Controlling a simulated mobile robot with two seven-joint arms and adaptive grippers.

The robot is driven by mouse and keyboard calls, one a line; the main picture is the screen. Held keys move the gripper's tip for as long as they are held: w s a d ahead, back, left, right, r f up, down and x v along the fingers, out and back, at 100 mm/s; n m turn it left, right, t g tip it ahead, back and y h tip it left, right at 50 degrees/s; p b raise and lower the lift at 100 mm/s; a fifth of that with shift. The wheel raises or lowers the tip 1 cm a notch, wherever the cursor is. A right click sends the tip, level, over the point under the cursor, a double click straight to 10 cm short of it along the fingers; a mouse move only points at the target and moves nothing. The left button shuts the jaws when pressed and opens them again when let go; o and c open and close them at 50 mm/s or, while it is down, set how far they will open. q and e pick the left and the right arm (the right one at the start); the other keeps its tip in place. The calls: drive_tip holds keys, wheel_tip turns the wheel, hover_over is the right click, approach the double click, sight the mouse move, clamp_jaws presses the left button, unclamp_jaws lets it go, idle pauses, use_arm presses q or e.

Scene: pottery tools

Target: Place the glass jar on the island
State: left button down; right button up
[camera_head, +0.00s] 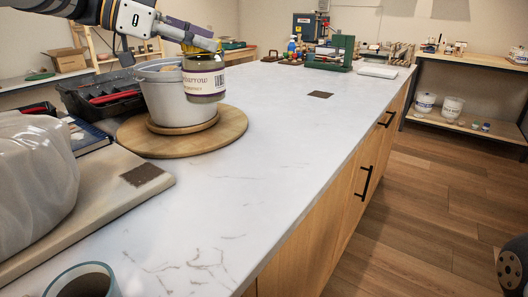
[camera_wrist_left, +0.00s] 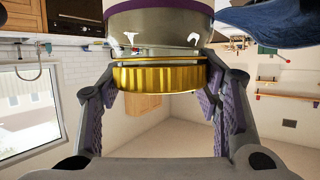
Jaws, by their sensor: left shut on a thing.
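The glass jar (camera_head: 205,84), with a white label and a gold lid, is held upright in the air by my left gripper (camera_head: 197,48). In the head view it appears in front of a grey bucket and over part of a round wooden board. In the left wrist view, the fingers of my left gripper (camera_wrist_left: 161,76) are shut on both sides of the gold lid, and the jar (camera_wrist_left: 160,22) fills the top of the picture. The island (camera_head: 262,145) has a white marbled top and wooden drawers. My right gripper is not clearly visible.
The grey bucket (camera_head: 170,103) stands on the round board (camera_head: 225,130) at the left. A black tool tray (camera_head: 95,95) and a plastic-wrapped block (camera_head: 30,175) are nearby. A green machine (camera_head: 335,55) and small items stand at the far end. The middle of the island top is mostly clear.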

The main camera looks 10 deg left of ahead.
use_arm(q)
drive_tip(key=s+d+f+p, duration=0.1)
drive_tip(key=s+d+f, duration=0.2)
drive_tip(key=d+f, duration=0.9)
drive_tip(key=shift+d+f, duration=0.3)
drive_tip(key=shift+d, duration=0.55)
drive_tip(key=c, duration=0.5)
unclamp_jaws()
drive_tip(key=shift+s+p, duration=0.1)
drive_tip(key=shift+p, duration=0.2)
use_arm(e)
drive_tip(key=shift+w+r+t, duration=0.5)
drive_tip(key=shift+w+r, duration=0.45)
drive_tip(key=shift+r, duration=0.1)
use_arm(q)
drive_tip(key=p+v, duration=0.1)
drive_tip(key=v, duration=1.1)
use_arm(e)
drive_tip(key=shift+w+r+t, duration=0.4)
drive_tip(key=shift+w+r, duration=0.4)
drive_tip(key=shift+w, duration=0.1)
use_arm(q)
drive_tip(key=shift+f, duration=0.15)
use_arm(e)
drive_tip(key=shift+s+d, duration=0.1)
